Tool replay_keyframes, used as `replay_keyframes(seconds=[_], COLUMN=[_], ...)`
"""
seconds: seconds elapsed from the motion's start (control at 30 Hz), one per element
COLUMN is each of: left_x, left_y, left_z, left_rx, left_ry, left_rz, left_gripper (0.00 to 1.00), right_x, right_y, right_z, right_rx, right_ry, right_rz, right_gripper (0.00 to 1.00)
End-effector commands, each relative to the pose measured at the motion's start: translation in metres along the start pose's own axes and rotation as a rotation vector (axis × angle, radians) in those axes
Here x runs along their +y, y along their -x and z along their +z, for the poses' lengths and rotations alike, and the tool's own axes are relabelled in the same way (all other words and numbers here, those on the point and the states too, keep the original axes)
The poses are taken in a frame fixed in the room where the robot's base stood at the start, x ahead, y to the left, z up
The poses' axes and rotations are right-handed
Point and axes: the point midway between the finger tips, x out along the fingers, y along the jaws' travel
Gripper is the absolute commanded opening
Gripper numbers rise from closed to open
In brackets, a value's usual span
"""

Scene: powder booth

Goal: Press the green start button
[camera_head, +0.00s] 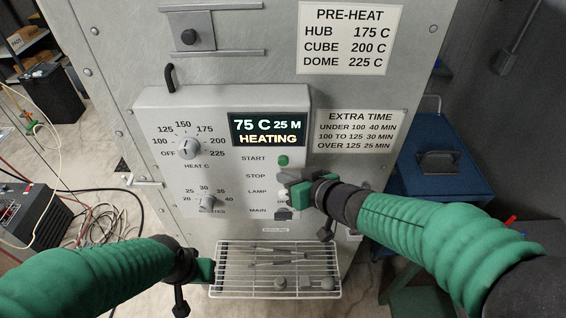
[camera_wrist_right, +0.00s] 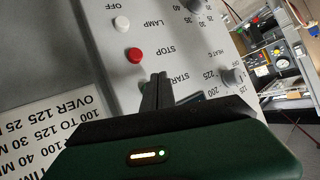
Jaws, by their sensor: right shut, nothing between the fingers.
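The green start button (camera_head: 283,160) is on the light grey control panel (camera_head: 160,122), beside the START label and below the display. My right gripper (camera_head: 285,179) is shut and empty, with its fingertips just below the green button. I cannot tell whether they touch the panel. In the right wrist view the shut fingers (camera_wrist_right: 157,88) cover the place of the start button beside the START label, and the red stop button (camera_wrist_right: 134,55) shows clear of them. My left gripper (camera_head: 206,270) is low at the left end of the wire rack; its jaws are not clear.
The display (camera_head: 268,129) reads 75 C, 25 M, HEATING. The heat knob (camera_head: 188,148) and minutes knob (camera_head: 207,203) stand out from the panel at left. A white wire rack (camera_head: 228,293) with metal tools juts out below. A blue cabinet (camera_head: 440,195) stands at right.

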Motion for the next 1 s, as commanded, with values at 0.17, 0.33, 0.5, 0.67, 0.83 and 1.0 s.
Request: replay_keyframes(seconds=[0.17,0.33,0.5,0.67,0.83,1.0], left_x=[0.0,0.0,0.0,0.0,0.0,0.0], left_y=[-0.002,-0.003,-0.003,-0.003,-0.003,-0.003], left_z=[0.001,0.001,0.001,0.001,0.001,0.001], left_rx=[0.0,0.0,0.0,0.0,0.0,0.0], left_ry=[0.0,0.0,0.0,0.0,0.0,0.0], left_rz=[0.0,0.0,0.0,0.0,0.0,0.0], left_gripper=[0.36,0.36,0.36,0.36,0.36,0.36], right_x=[-0.01,-0.017,-0.018,-0.018,-0.019,-0.019], right_y=[0.013,0.023,0.025,0.025,0.025,0.025], right_z=[0.009,0.017,0.019,0.019,0.019,0.019], right_rx=[0.001,0.0,-0.001,-0.001,0.0,0.0], right_ry=[0.001,0.001,0.001,0.001,0.001,0.001], right_rz=[-0.001,0.0,0.0,0.0,0.0,0.0], right_gripper=[0.0,0.0,0.0,0.0,0.0,0.0])
